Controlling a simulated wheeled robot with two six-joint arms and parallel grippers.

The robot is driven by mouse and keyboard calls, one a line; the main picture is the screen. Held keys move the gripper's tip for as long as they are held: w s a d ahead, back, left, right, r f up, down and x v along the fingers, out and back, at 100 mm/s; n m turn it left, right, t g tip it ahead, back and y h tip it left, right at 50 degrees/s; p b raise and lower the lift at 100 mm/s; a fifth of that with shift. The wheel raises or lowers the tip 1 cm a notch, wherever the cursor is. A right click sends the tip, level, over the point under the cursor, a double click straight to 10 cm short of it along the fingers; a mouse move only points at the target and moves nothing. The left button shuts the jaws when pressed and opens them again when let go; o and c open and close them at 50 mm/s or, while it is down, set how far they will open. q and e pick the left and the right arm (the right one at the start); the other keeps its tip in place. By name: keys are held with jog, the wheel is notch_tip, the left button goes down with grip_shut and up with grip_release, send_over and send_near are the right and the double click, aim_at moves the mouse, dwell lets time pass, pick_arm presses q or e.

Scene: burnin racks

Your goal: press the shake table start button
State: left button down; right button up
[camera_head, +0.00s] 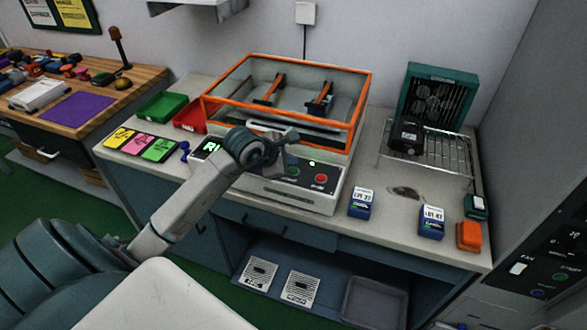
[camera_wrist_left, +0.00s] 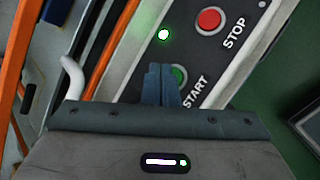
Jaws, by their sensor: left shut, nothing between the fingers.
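The shake table (camera_head: 292,192) stands on the bench, with an orange-framed clear cover over its top. Its front panel carries a green start button (camera_head: 293,171) and a red stop button (camera_head: 321,178). My left gripper (camera_head: 292,135) is shut and empty, in front of the cover and near the panel. In the left wrist view, the closed fingertips (camera_wrist_left: 162,72) overlap the left part of the green start button (camera_wrist_left: 180,75); I cannot tell whether they touch it. The red stop button (camera_wrist_left: 209,20) and a lit green lamp (camera_wrist_left: 163,34) are clear of the fingers. My right gripper is not in view.
Blue labelled boxes (camera_head: 362,203) and an orange block (camera_head: 469,236) stand on the bench to the right, near a wire rack (camera_head: 430,165). Green and red bins (camera_head: 160,107) and coloured cards (camera_head: 160,149) lie to the left. A wooden workbench (camera_head: 140,78) is further left.

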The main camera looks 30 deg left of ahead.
pick_arm(q)
jog(key=shift+r+p, duration=1.2)
jog(key=shift+r, duration=1.35)
